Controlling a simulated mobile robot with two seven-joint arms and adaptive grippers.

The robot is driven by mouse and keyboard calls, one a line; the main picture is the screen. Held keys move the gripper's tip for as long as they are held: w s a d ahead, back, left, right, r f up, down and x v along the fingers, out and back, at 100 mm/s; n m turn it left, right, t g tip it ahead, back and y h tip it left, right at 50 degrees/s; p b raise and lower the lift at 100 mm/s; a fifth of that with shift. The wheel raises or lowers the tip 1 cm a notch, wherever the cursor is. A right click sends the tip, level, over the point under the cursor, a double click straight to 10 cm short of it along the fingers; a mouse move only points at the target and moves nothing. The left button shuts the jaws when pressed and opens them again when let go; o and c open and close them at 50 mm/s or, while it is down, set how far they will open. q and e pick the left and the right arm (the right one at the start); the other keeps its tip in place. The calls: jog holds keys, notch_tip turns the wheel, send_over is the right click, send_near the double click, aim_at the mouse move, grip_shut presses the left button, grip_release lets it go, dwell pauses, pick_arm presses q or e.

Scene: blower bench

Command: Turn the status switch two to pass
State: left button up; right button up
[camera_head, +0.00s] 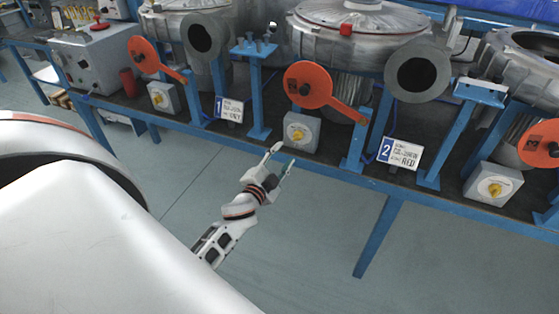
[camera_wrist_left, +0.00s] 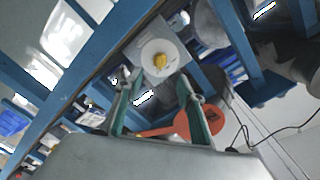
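Three grey switch boxes with yellow knobs sit along the bench. The middle switch (camera_head: 301,132) is between the number 1 sign (camera_head: 229,108) and the number 2 sign (camera_head: 402,153). The others are a left switch (camera_head: 161,97) and a right switch (camera_head: 494,187). I cannot read any switch labels. My left gripper (camera_head: 284,155) is open and empty, just in front of and below the middle switch. In the left wrist view, a yellow knob (camera_wrist_left: 161,61) on a round pale dial lies ahead, between the spread fingers (camera_wrist_left: 158,85), apart from them. My right gripper is not in view.
Blue bench posts (camera_head: 357,140) stand between the switches. An orange disc with an arm (camera_head: 308,85) hangs above the middle switch. Metal blowers (camera_head: 355,18) sit behind. A grey box with a red button (camera_head: 92,60) stands at far left. The floor in front is clear.

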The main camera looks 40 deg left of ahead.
pick_arm(q)
jog(key=shift+v, duration=1.05)
jog(key=s+d+f+n+g+h, duration=0.2)
jog(key=s+d+f+g+h, duration=0.1)
jog(key=s+d+f, duration=0.5)
jog(key=s+d+f+n+g+h, duration=0.1)
jog(key=s+d+f+g+h, duration=0.2)
jog(key=s+d+f, duration=0.5)
jog(key=s+d, duration=0.4)
jog(key=s, duration=0.1)
jog(key=shift+s+d+f+n, duration=0.2)
jog(key=shift+s+f+n, duration=0.15)
jog(key=shift+f+n, duration=0.05)
